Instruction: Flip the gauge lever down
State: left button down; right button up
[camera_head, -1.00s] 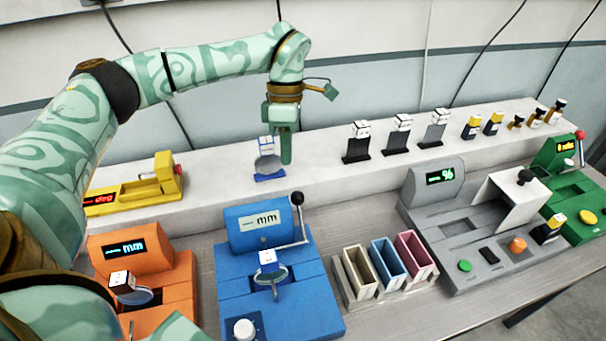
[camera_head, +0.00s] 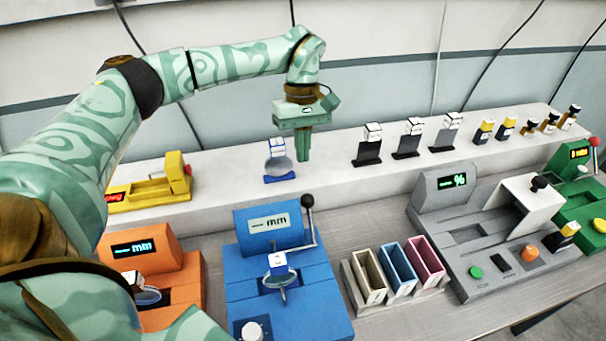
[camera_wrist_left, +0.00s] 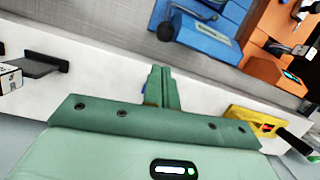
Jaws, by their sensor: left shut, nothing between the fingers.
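The blue gauge (camera_head: 285,305) stands on the grey bench, with an "mm" display on its raised back. Its lever (camera_head: 312,225) is a metal rod with a black ball knob, standing up at the gauge's right side. The knob also shows in the left wrist view (camera_wrist_left: 166,32). A holder with a white block and a clear disc (camera_head: 277,271) sits in the gauge's middle. My left gripper (camera_head: 304,158) is shut and empty, pointing down above the white shelf, behind the lever and apart from it. It also shows in the left wrist view (camera_wrist_left: 160,72). My right gripper is out of view.
The orange gauge (camera_head: 187,285) stands left of the blue one. Three bins (camera_head: 402,270), then the grey machine (camera_head: 490,262), stand to the right. On the white shelf (camera_head: 225,192), a blue-based disc holder (camera_head: 279,166) is just left of my gripper; several small holders stand farther right.

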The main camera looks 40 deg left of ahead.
pick_arm(q)
jog(key=b+x, duration=0.1)
jog(key=x, duration=0.8)
jog(key=shift+f, duration=0.3)
jog(key=shift+r, duration=0.1)
